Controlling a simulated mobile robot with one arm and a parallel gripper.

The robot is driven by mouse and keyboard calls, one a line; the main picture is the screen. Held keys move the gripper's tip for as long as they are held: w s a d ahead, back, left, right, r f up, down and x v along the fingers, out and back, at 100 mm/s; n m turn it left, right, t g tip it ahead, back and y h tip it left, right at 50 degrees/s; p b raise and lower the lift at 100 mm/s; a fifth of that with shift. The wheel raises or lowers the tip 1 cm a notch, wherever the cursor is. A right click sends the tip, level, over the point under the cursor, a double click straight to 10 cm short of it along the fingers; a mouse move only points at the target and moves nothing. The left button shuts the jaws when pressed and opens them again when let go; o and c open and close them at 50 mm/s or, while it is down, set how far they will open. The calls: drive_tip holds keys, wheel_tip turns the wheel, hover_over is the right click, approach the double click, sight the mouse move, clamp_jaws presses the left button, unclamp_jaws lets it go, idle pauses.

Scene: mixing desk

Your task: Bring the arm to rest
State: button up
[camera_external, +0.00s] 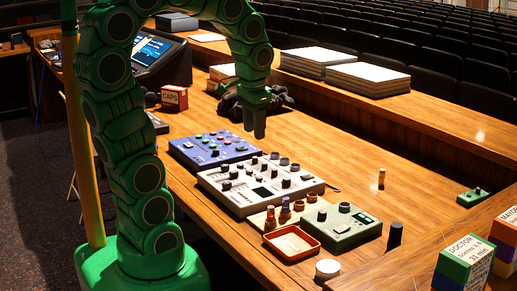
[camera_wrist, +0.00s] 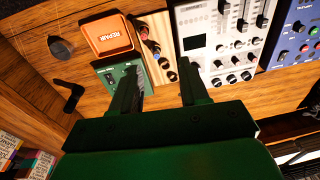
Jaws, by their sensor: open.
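My green arm rises from its base at the lower left and arches over the desk. My gripper (camera_external: 254,129) hangs fingers down above the back of the desk, behind the blue mixer. In the wrist view my gripper (camera_wrist: 157,78) shows two dark green fingers spread apart with nothing held between them. The wooden desk (camera_external: 395,205) lies below, and the fingers look clear of its surface.
A blue mixer (camera_external: 214,148), a white mixer (camera_external: 262,184), a green box (camera_external: 342,226) and an orange tray (camera_external: 291,242) stand on the desk. Paper stacks (camera_external: 368,78) lie on the back ledge. The desk's right middle is mostly clear.

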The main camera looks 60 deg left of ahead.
drive_tip(key=s+d+f+g, duration=0.1)
drive_tip(key=s+d, duration=0.3)
drive_tip(key=s, duration=0.4)
drive_tip(key=s+d+f+g, duration=0.1)
drive_tip(key=s+d+f, duration=0.1)
drive_tip(key=s, duration=0.7)
drive_tip(key=shift+s+d+f+g+h, duration=0.2)
drive_tip(key=shift+d+f+g+h, duration=0.15)
drive_tip(key=shift+d, duration=0.5)
